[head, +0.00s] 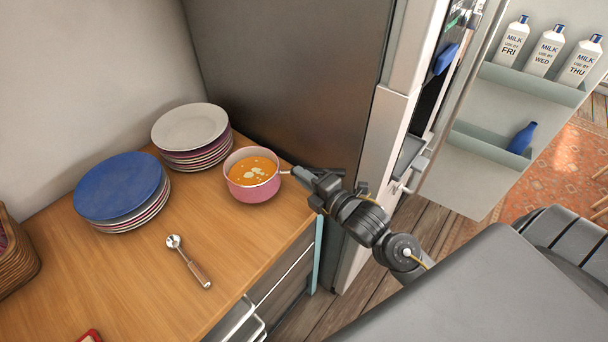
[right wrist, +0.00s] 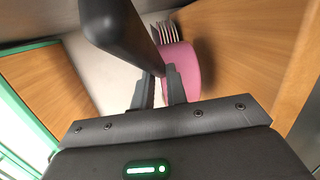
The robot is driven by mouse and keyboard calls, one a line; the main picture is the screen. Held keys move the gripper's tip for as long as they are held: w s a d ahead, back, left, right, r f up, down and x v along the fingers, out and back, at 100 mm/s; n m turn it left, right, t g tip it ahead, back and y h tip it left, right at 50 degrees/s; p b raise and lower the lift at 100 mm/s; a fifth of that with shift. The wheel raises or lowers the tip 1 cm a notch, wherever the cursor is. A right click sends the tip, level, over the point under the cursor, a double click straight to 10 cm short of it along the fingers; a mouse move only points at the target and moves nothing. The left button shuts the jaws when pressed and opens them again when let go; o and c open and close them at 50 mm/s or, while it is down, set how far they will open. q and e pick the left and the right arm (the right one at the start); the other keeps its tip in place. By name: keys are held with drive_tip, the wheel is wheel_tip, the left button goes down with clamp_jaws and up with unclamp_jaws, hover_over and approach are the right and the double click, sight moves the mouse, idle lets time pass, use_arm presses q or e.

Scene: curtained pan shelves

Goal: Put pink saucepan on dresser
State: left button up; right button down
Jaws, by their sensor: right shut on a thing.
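The pink saucepan (head: 252,190) holds orange soup with pale flecks. It is upright at the right end of the wooden dresser top (head: 150,255), and I cannot tell whether its base touches the wood. My right gripper (head: 300,175) is shut on the saucepan's dark handle, to the right of the pan. In the right wrist view the dark handle (right wrist: 115,30) runs between the fingers (right wrist: 158,88), with the pink side (right wrist: 180,72) of the pan beyond. My left gripper is not in view.
A white-topped plate stack (head: 190,128) stands close behind the pan, and a blue-topped stack (head: 118,187) is to the left. A spoon (head: 188,262) lies in front. A wicker basket (head: 15,255) is at the left edge. The open fridge door (head: 500,130) holds milk bottles.

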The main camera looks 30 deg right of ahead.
drive_tip(key=shift+f, duration=0.45)
drive_tip(key=shift+f+b, duration=0.65)
drive_tip(key=shift+f, duration=0.35)
idle(0.5)
drive_tip(key=c, duration=1.4)
unclamp_jaws()
drive_tip(key=shift+o, duration=0.4)
drive_tip(key=shift+f, duration=0.2)
drive_tip(key=shift+r, duration=0.1)
drive_tip(key=c, duration=0.4)
